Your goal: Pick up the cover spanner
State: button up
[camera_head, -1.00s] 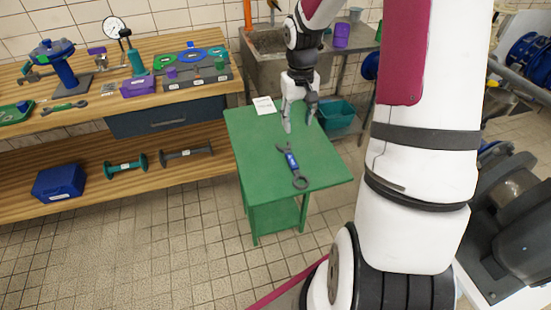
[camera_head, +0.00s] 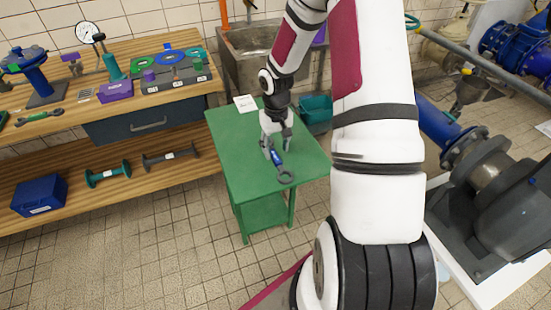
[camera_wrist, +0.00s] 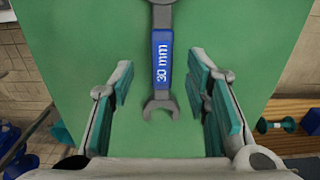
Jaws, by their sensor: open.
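The cover spanner (camera_wrist: 162,62) lies flat on the green table (camera_wrist: 262,35). It is dark grey with a blue handle sleeve marked "30 mm" and an open jaw at the end nearer my gripper. Its ring end (camera_head: 285,177) points to the table's front edge in the head view. My gripper (camera_wrist: 162,95) is open above the table, its teal-padded fingers on either side of the spanner, apart from it. In the head view my gripper (camera_head: 276,150) covers the spanner's open-jaw end.
A wooden workbench (camera_head: 60,137) with tools stands to the left. A metal sink (camera_head: 250,50) and a teal bin (camera_head: 316,110) are behind the table. Pumps and blue pipes (camera_head: 440,120) stand to the right.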

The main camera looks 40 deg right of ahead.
aim_at(275, 156)
notch_tip(275, 156, down, 3)
jog(key=shift+a+f, duration=0.1)
jog(key=shift+f, duration=0.05)
grip_shut()
dwell(0.4)
